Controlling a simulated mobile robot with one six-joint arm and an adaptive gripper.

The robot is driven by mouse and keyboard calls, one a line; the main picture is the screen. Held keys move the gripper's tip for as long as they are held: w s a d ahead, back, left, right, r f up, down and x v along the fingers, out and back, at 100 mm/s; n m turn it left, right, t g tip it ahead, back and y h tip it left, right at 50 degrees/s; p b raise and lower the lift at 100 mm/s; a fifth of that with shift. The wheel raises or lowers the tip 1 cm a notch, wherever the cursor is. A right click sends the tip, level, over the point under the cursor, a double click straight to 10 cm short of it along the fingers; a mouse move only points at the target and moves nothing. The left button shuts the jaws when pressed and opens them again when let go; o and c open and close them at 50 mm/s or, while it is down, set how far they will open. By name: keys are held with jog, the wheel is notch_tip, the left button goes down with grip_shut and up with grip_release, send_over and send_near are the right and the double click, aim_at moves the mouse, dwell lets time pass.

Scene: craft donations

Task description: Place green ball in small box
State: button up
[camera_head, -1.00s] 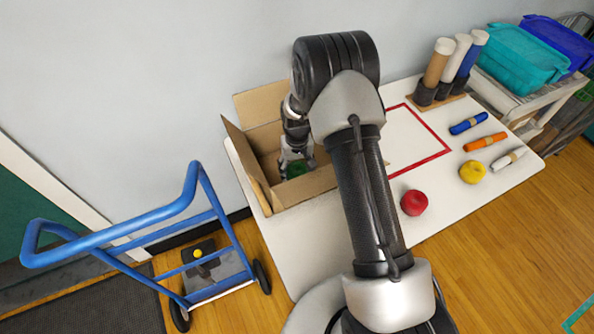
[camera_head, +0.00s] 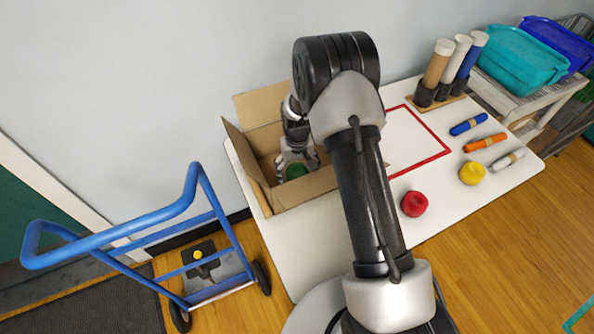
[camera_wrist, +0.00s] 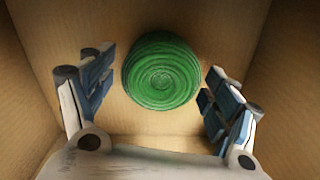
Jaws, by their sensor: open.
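The green ball (camera_head: 296,171), wound like yarn, is inside the open cardboard box (camera_head: 296,193) on the white table. In the wrist view the green ball (camera_wrist: 161,71) appears against the box's cardboard inside, between and just beyond the fingertips. My gripper (camera_head: 296,163) reaches down into the box above the ball. In the wrist view my gripper (camera_wrist: 156,88) has its fingers spread wide, with a gap on each side of the ball. My arm hides part of the box's right side.
A red ball (camera_head: 414,203) and a yellow ball (camera_head: 472,173) sit on the white table (camera_head: 330,232). Blue, orange and white rolls lie at the right. Upright tubes (camera_head: 437,63) stand behind. A red-outlined area (camera_head: 408,150) is bare. A blue cart (camera_head: 205,215) stands left.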

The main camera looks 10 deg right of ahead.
notch_tip(320, 180, up, 12)
jog(key=p, duration=0.4)
notch_tip(320, 180, up, 11)
jog(key=t, duration=0.1)
send_over(297, 169)
jog(key=s, duration=0.3)
jog(key=s+r+t, duration=0.1)
jog(key=s+r, duration=0.6)
jog(key=r, duration=0.3)
jog(key=s+r+t, duration=0.1)
jog(key=s+r, duration=0.2)
jog(key=s, duration=0.7)
jog(key=s+r+t, duration=0.1)
jog(key=s+r, duration=0.3)
jog(key=s, duration=0.7)
jog(key=shift+a+t, duration=0.15)
jog(key=shift+t, duration=0.15)
jog(key=shift+w, duration=0.1)
jog(key=shift+c, duration=0.2)
